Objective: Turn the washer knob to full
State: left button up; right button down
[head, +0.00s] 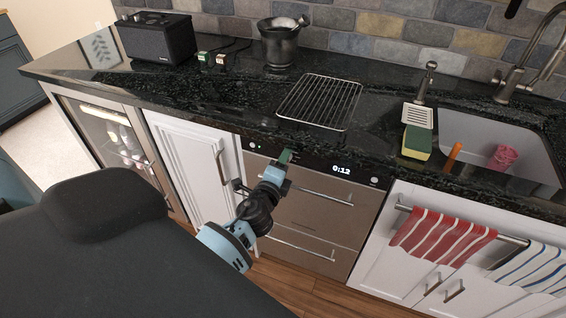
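The washer (325,215) is a steel two-drawer unit under the counter, with a dark control strip along its top. The strip shows a lit display (342,169) reading 0:12. A small round light-coloured control (374,181) sits at the strip's right end, and another small round one (252,145) at its left end. I cannot tell which is the knob. My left gripper (285,158) is at the left half of the strip, its tip over or against the panel, hiding part of it. Its finger opening is too small to make out. My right gripper is not in view.
The dark counter edge overhangs just above the strip. Drawer handles (326,194) stick out below my gripper. A white cabinet (185,165) is left of the washer. A red striped towel (440,235) hangs at the right. A wire rack (320,100) lies on the counter.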

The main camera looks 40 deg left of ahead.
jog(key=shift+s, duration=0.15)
pick_arm(q)
jog(key=shift+s+d, duration=0.1)
jog(key=shift+s, duration=0.15)
jog(key=v, duration=0.7)
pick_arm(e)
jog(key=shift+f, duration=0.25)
pick_arm(q)
jog(key=shift+s, duration=0.15)
